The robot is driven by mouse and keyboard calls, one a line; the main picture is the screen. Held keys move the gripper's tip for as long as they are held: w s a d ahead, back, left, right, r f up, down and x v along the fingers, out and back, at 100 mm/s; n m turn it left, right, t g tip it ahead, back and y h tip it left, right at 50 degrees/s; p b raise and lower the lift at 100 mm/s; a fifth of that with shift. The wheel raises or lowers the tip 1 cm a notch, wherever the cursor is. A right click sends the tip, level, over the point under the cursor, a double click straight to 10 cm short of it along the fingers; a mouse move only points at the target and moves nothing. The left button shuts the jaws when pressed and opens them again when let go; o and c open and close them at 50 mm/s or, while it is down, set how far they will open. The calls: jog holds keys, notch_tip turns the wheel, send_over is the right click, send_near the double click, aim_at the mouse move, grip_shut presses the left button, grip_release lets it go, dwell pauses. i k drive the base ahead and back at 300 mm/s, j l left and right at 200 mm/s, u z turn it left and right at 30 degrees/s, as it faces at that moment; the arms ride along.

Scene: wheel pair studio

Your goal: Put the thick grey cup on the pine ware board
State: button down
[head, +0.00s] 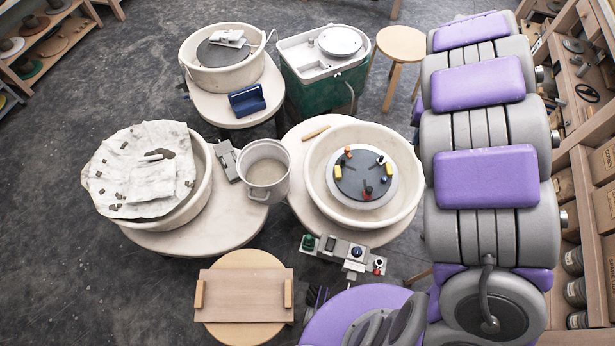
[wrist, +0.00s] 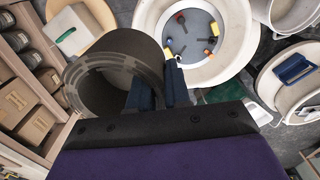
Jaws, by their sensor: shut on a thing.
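The thick grey cup (wrist: 122,44) shows large in the wrist view, dark grey-brown and tilted, with its round opening facing the camera. My gripper (wrist: 158,88) is shut on the cup's wall at its right side, with dark blue fingers on either side of it. The pine ware board (head: 245,296) lies on a round stool at the lower left of centre in the head view, with a batten at each end and its top bare. The cup and gripper do not show in the head view.
Wheel tables with splash pans (head: 363,176) stand behind the board, one pan under a crumpled cloth (head: 145,170). A bucket (head: 265,172) stands between them. A control box (head: 345,252) is right of the board. Shelves (head: 590,190) line the right side. Floor left of the board is clear.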

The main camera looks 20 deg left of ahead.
aim_at(244, 295)
jog(key=l+u, duration=0.15)
jog(key=u, duration=0.25)
jog(key=l+u, duration=0.15)
jog(key=u, duration=0.2)
jog(key=k+l+u, duration=0.1)
jog(key=u, duration=0.75)
jog(key=i+l+u, duration=0.1)
jog(key=u, duration=0.35)
jog(key=l+u, duration=0.15)
jog(key=u, duration=0.3)
jog(key=l+u, duration=0.1)
jog(key=u, duration=0.3)
